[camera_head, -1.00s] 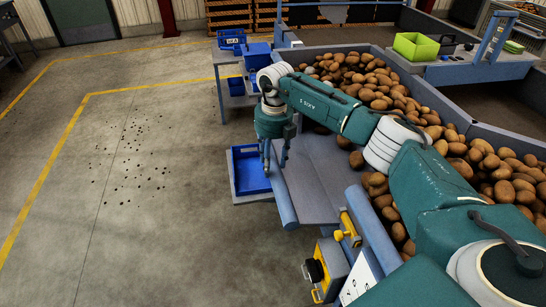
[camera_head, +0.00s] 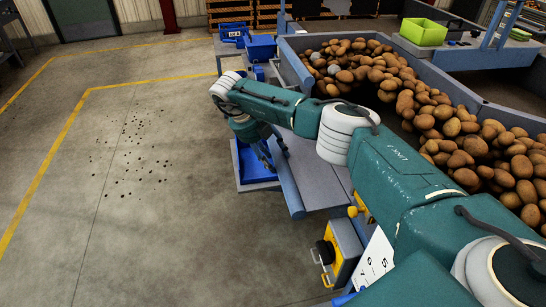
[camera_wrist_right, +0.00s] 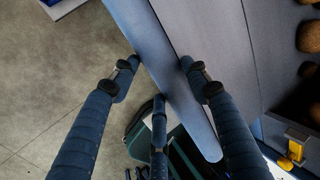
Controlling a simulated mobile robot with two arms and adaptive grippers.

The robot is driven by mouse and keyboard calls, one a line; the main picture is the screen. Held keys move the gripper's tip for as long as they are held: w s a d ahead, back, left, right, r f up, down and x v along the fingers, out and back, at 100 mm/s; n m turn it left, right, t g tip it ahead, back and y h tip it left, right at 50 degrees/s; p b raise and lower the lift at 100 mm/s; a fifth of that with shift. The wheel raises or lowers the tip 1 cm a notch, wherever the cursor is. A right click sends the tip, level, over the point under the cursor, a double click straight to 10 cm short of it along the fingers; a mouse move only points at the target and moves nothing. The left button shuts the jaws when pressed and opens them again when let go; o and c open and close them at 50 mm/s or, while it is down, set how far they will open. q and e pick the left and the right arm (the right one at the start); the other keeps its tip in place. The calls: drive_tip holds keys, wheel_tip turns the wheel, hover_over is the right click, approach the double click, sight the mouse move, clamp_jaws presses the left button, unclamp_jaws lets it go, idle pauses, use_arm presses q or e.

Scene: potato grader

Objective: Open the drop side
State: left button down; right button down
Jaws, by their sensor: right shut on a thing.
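The drop side is a long blue-grey panel edge (camera_head: 291,186) along the left side of the grader's grey shelf (camera_head: 318,170). In the right wrist view the panel (camera_wrist_right: 176,75) runs diagonally between my fingers. My right gripper (camera_head: 270,150) is at the panel's far part in the head view. In the wrist view my right gripper (camera_wrist_right: 161,82) has fingers on both sides of the panel and is shut on it. The finger contact is partly hidden. My left gripper is not in view.
Potatoes (camera_head: 445,120) fill the grader to the right of my arm. A blue tray (camera_head: 242,182) lies left of the panel. A yellow-grey box (camera_head: 344,246) and a yellow latch (camera_head: 353,210) sit at the near end.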

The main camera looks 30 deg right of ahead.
drive_tip(key=shift+s+f, duration=0.2)
drive_tip(key=shift+f, duration=0.3)
drive_tip(key=shift+s+f, duration=0.2)
drive_tip(key=shift+f, duration=0.3)
drive_tip(key=c, duration=1.1)
unclamp_jaws()
drive_tip(key=shift+o, duration=1)
drive_tip(key=shift+w+d+f, duration=0.1)
drive_tip(key=shift+w+f, duration=0.05)
drive_tip(key=shift+f, duration=0.05)
drive_tip(key=shift+w+d+f, duration=0.15)
drive_tip(key=shift+d, duration=0.1)
drive_tip(key=shift+a, duration=0.1)
drive_tip(key=shift+a+r, duration=0.2)
drive_tip(key=v, duration=1.2)
drive_tip(key=shift+d+r, duration=0.2)
drive_tip(key=shift+d, duration=0.05)
drive_tip(key=shift+w, duration=0.15)
drive_tip(key=shift+a, duration=0.1)
